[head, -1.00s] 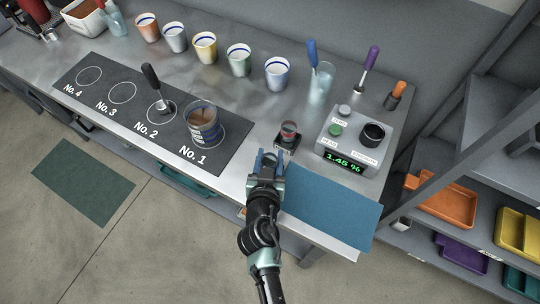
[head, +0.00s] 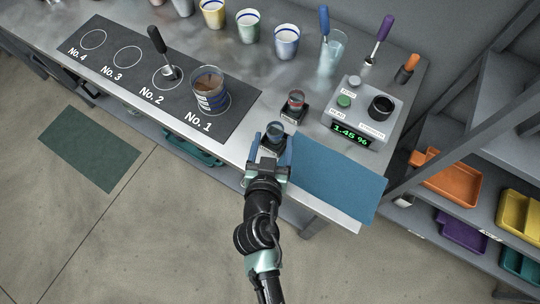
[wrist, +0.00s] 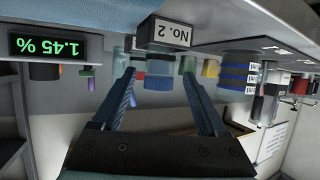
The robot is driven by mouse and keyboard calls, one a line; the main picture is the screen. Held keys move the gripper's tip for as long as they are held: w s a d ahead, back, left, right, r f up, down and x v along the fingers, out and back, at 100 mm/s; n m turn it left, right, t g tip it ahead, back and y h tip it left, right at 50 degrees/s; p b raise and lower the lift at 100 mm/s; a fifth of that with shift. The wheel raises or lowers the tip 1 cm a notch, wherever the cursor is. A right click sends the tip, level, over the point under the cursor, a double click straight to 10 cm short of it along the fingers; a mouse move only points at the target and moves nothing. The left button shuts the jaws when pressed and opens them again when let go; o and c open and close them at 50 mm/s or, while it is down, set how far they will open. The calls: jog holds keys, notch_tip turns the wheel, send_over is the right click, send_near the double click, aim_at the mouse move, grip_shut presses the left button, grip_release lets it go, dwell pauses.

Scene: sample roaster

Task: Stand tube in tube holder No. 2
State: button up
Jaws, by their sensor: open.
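The tube (head: 275,128) is a short, glassy, bluish cylinder. It appears to stand upright in the black tube holder No. 2 (head: 274,145) near the bench's front edge. In the wrist view, which is upside down, the holder (wrist: 166,34) shows its No. 2 label, and the tube (wrist: 172,82) shows against it between the fingers. How deep it sits is hidden. My gripper (head: 271,137) is open, with one finger on each side of the tube and holder. In the wrist view a gap shows between the fingers and the tube.
A similar holder with a red-filled tube (head: 296,99) stands just behind. The meter (head: 362,112) reading 1.45 % is to the right, beside a blue mat (head: 335,180). A jar of brown contents (head: 209,92) stands on No. 1. Several cups line the back.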

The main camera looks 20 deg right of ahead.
jog(key=v, duration=0.5)
jog(key=shift+s+a+r+b, duration=0.1)
jog(key=shift+s+a+b, duration=0.05)
jog(key=shift+s+b, duration=0.2)
jog(key=w+a+r+t, duration=0.1)
jog(key=w+r+t, duration=0.25)
jog(key=r, duration=0.75)
jog(key=w+a+r+n+t+y, duration=0.15)
jog(key=w+r, duration=0.35)
jog(key=r, duration=0.6)
jog(key=w+r+t, duration=0.3)
jog(key=w+r, duration=0.2)
jog(key=r, duration=0.6)
jog(key=s+a+r+n+t+y, duration=0.1)
jog(key=s+a+r+t, duration=0.1)
jog(key=r, duration=0.7)
jog(key=s+a+r+n+t+y, duration=0.2)
jog(key=s+r, duration=0.3)
jog(key=r, duration=0.4)
jog(key=s+a+r+n+t+y, duration=0.1)
jog(key=s+a+r+t+y, duration=0.1)
jog(key=r, duration=0.7)
jog(key=shift+s+a+r+t, duration=0.15)
jog(key=shift+s+a+t, duration=0.25)
jog(key=shift+s+t, duration=0.35)
notch_tip(320, 180, up, 4)
jog(key=p, duration=0.3)
jog(key=shift+w+p, duration=0.1)
jog(key=shift+p, duration=0.25)
